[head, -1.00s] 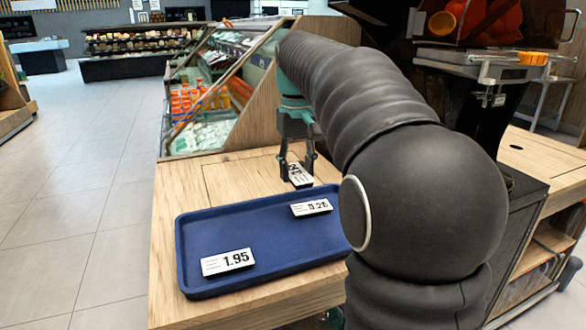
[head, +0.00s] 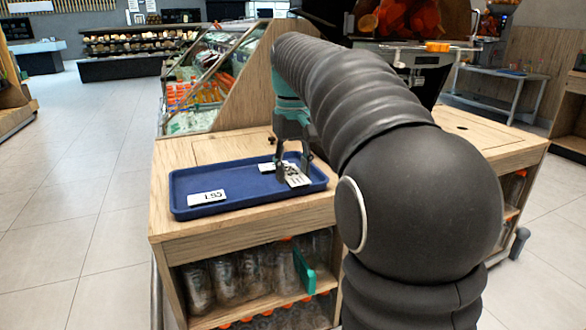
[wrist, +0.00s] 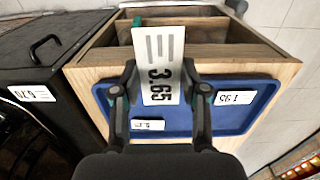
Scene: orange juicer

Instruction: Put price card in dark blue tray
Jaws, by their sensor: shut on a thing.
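My gripper (head: 292,166) is shut on a white price card (head: 298,179). The wrist view shows my gripper (wrist: 160,92) pinching this card (wrist: 157,60), which reads 3.65. The dark blue tray (head: 232,203) lies on the wooden counter, and its bare floor shows in the wrist view (wrist: 178,118). In the head view, the held card is over the right part of the tray; whether it touches the tray I cannot tell. A 1.95 card (head: 207,197) lies at the tray's left. Another card (head: 267,167) lies near its back, partly hidden by my gripper.
The wooden counter (head: 200,151) has clear room behind the tray. Shelves with bottles (head: 228,280) are below it. A glass-fronted display case (head: 197,95) stands behind. In the wrist view, a black unit with a 6.70 card (wrist: 33,93) is at the left.

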